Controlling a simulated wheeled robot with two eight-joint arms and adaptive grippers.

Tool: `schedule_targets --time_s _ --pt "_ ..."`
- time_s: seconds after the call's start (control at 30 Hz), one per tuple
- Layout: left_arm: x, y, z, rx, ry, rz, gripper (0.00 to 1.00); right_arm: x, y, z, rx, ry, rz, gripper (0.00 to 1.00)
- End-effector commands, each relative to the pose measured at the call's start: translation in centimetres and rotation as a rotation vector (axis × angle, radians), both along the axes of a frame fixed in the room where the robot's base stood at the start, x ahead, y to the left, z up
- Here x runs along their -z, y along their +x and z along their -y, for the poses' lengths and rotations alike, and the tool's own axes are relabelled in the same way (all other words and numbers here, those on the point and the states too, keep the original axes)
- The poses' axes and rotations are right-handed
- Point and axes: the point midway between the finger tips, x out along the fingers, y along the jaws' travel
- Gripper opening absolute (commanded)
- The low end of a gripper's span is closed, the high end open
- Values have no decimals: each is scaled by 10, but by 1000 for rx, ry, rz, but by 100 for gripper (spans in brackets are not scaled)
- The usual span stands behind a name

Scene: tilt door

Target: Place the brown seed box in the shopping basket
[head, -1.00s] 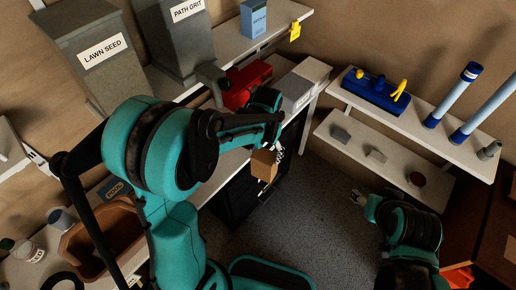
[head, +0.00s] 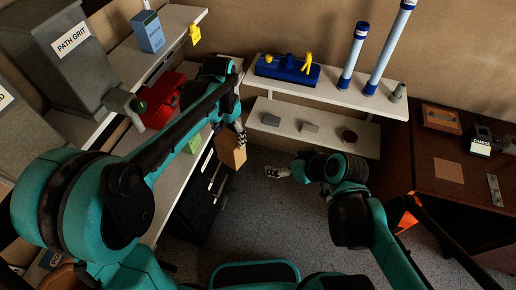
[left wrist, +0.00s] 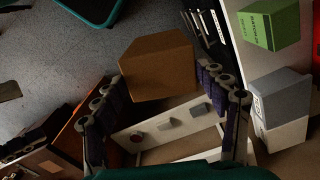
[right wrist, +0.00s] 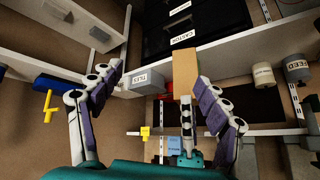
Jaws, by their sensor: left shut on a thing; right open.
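The brown seed box (head: 231,152) hangs in my left gripper (head: 240,132), which is shut on it in front of the left shelving. In the left wrist view the box (left wrist: 155,65) sits between the fingers, tilted. My right gripper (head: 278,172) is open and empty over the grey floor, to the right of the box and apart from it. In the right wrist view a brown box (right wrist: 185,72) shows beyond the spread fingers. I cannot make out a shopping basket for certain.
Dark drawers (head: 200,200) stand under the left shelf, near the held box. A red box (head: 162,98) is on that shelf. The back shelves (head: 335,98) hold a blue tool tray (head: 287,70). A brown desk (head: 455,165) stands at right. Floor between is clear.

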Motion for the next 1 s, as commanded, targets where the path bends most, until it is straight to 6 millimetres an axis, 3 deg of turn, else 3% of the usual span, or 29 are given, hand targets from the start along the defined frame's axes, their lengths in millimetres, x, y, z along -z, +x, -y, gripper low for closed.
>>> schedule_targets --time_s 0.2,0.4,0.73,1.0 --pt "0 0 0 -1 0 0 34 1 27 -39 -267 119 181 76" --pt "0 0 0 -1 0 0 34 -10 38 -57 -419 181 374 76" --pt "0 0 0 -1 0 0 34 -13 48 -73 -482 200 477 76" --pt "0 0 0 -1 0 0 34 7 76 -111 -483 200 477 76"
